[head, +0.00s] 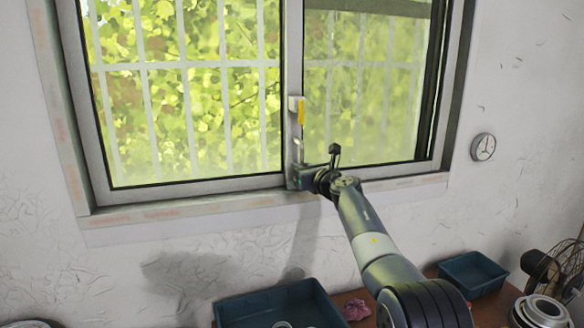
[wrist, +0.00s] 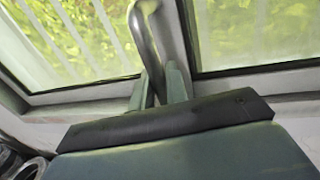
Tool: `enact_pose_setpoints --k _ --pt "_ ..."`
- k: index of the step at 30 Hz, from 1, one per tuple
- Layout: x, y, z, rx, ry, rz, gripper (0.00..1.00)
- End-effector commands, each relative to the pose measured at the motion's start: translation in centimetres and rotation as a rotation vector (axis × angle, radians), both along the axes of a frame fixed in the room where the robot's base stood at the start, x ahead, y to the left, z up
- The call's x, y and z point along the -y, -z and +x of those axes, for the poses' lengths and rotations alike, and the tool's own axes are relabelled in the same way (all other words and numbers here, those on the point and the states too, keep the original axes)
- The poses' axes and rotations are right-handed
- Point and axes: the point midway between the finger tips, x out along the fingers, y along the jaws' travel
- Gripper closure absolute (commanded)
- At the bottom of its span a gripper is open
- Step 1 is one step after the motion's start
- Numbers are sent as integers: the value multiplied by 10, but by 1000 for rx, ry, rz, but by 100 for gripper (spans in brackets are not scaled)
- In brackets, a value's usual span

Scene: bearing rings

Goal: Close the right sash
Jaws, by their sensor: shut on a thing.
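The window's right sash (head: 365,90) has a pale screened pane, and its left stile stands near the middle of the window. A dark upright strip shows between this pane and the right side of the frame. My gripper (head: 297,172) is at the lower part of the middle stile. In the wrist view my gripper's fingers (wrist: 160,84) are closed around a grey metal handle (wrist: 148,42), which stands along the stile. The handle's lower part is hidden between the fingers. The left sash (head: 185,95) fills the left half of the window.
A latch piece with a yellow mark (head: 301,112) sits on the middle stile above my gripper. Below stand a large blue tray (head: 262,300), a small blue tray (head: 472,272) and a fan (head: 545,268). A round dial (head: 483,147) hangs on the wall at right.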

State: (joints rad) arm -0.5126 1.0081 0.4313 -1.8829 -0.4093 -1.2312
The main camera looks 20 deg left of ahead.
Motion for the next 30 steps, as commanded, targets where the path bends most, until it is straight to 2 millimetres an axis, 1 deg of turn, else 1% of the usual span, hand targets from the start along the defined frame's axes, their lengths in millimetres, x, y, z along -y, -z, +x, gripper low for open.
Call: enact_pose_setpoints --k 1,6,7,12,14,23,26,30 --pt "3 1 3 1 7 -1 100" --pt "4 1 3 1 9 -1 100" --pt "4 1 3 1 10 -1 85" --pt "4 0 3 1 9 1 71" --pt "3 0 3 1 9 1 67" --pt "4 1 1 1 6 1 67" --pt "8 1 -3 0 6 2 67" --pt "20 4 -12 1 7 2 67"
